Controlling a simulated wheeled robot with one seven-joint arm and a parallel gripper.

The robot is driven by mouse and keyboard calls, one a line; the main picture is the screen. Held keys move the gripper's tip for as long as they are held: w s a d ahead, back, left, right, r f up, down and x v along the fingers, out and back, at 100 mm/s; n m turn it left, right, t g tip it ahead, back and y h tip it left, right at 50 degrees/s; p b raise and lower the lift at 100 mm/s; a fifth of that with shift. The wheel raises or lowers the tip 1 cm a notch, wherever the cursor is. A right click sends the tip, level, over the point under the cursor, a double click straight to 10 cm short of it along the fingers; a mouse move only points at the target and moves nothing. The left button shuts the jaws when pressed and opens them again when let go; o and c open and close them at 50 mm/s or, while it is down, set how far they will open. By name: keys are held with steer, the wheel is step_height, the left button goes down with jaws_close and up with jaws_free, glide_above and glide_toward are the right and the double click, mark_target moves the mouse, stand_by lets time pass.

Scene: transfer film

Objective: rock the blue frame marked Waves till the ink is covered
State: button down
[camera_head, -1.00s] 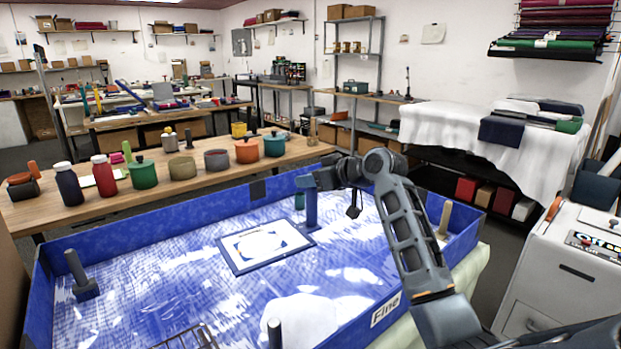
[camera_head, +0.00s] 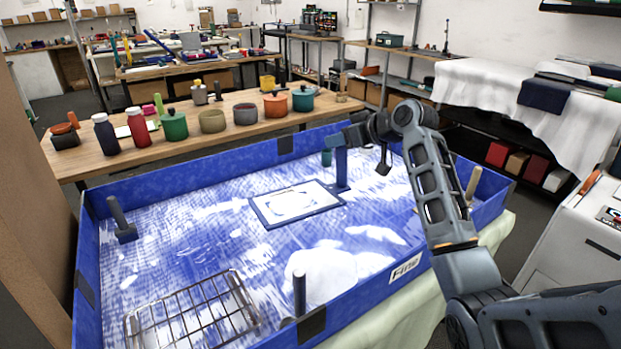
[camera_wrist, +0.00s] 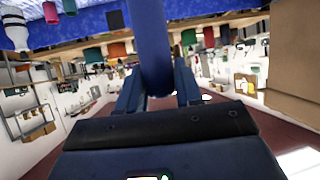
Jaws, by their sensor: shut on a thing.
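A small dark-blue frame (camera_head: 297,203) with a pale panel lies flat in a large blue-walled tray. A blue upright post (camera_head: 341,170) stands at its right corner. My gripper (camera_head: 342,144) is shut on the top of this post. In the wrist view my gripper (camera_wrist: 158,95) has a finger on each side of the blue post (camera_wrist: 150,40). The large tray (camera_head: 200,163) has a rippled blue and white floor. Its front label (camera_head: 405,267) reads "Fine"; I see no label reading "Waves". I cannot tell any ink on the panel.
A wire rack (camera_head: 195,312) lies at the tray's front left. Grey posts stand at the left (camera_head: 121,220) and front (camera_head: 299,292), a tan handle (camera_head: 473,183) at the right. Behind is a wooden bench (camera_head: 90,155) with several pots and bottles. A white cabinet (camera_head: 575,240) stands right.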

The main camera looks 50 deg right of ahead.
steer(key=shift+g, duration=0.6)
steer(key=shift+f+b, duration=0.1)
steer(key=shift+b, duration=0.3)
